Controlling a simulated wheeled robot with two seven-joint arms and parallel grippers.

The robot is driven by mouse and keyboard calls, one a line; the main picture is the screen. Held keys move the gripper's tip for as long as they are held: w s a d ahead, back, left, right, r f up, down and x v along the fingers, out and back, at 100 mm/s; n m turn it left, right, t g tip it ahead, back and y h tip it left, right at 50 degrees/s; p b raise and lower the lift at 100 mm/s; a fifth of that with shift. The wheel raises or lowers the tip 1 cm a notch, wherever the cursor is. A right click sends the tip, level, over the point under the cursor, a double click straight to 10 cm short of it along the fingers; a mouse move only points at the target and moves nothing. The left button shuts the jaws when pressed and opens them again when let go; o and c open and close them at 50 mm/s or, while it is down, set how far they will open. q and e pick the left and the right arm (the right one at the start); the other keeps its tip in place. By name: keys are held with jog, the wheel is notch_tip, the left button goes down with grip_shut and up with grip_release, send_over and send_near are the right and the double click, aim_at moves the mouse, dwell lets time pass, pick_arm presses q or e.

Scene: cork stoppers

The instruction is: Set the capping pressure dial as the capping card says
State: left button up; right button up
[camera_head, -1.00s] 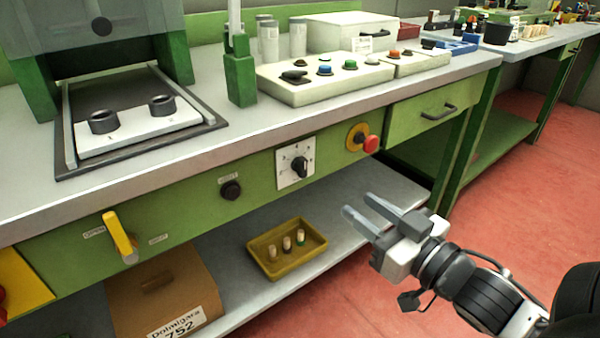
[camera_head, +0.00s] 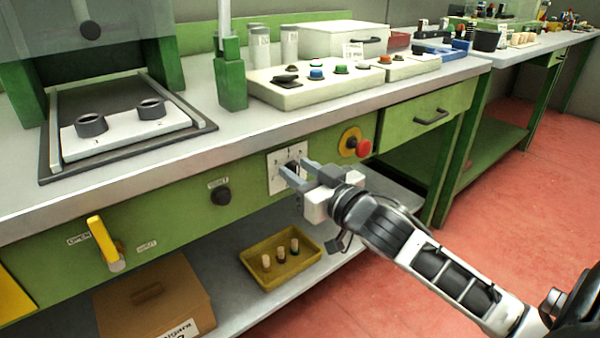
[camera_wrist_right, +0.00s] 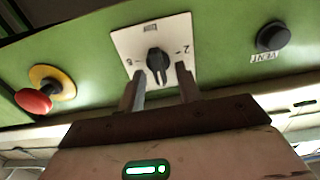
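The pressure dial is a black pointer knob on a white square plate on the green front panel. In the head view the plate (camera_head: 273,172) is partly hidden behind my right gripper (camera_head: 298,172). In the right wrist view the black knob (camera_wrist_right: 157,62) stands just beyond and between the fingertips of my right gripper (camera_wrist_right: 161,88), which is open and not closed on it. The digits 2 and 6 are readable on the plate. I cannot make out a capping card in these frames. My left gripper is not in view.
A red button (camera_head: 364,148) on a yellow disc is right of the dial. A black vent knob (camera_head: 221,195) and a yellow lever (camera_head: 104,243) are left of it. A yellow tray (camera_head: 288,279) with corks and a cardboard box (camera_head: 150,300) sit on the shelf below.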

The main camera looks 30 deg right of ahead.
jog(key=shift+w, duration=0.2)
jog(key=c, duration=0.7)
